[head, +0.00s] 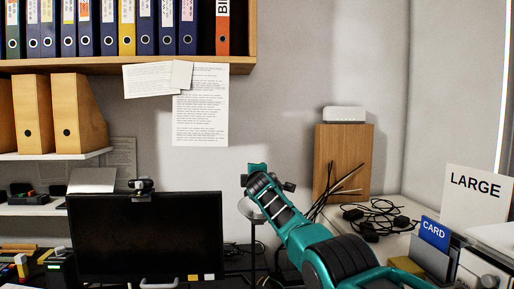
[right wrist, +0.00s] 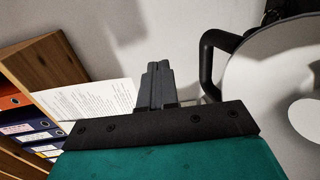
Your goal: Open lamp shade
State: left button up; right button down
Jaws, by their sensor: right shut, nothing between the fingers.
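The lamp shade (right wrist: 270,75) is a pale round disc at the right edge of the right wrist view, with a black curved handle (right wrist: 210,65) on its near side. In the head view the grey lamp shade (head: 247,210) shows partly behind my right arm. My right gripper (right wrist: 157,85) is shut and empty, its fingers to the left of the handle and apart from it in the picture. In the head view my right gripper (head: 258,172) is at the shade's upper side, fingertips not clear. My left gripper is not in view.
A black monitor (head: 145,238) stands left of the lamp. A wooden box (head: 341,150) with a white device (head: 344,114) on top, loose black cables (head: 375,217) and a blue card holder (head: 434,233) are to the right. Shelves of binders (head: 125,29) hang at upper left.

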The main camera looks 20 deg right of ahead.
jog(key=s+a+r, duration=0.1)
jog(key=s+r, duration=0.4)
jog(key=r, duration=0.4)
jog(key=shift+a+r+b, duration=0.2)
jog(key=shift+r+b, duration=0.1)
jog(key=shift+b, duration=0.15)
jog(key=shift+f, duration=0.1)
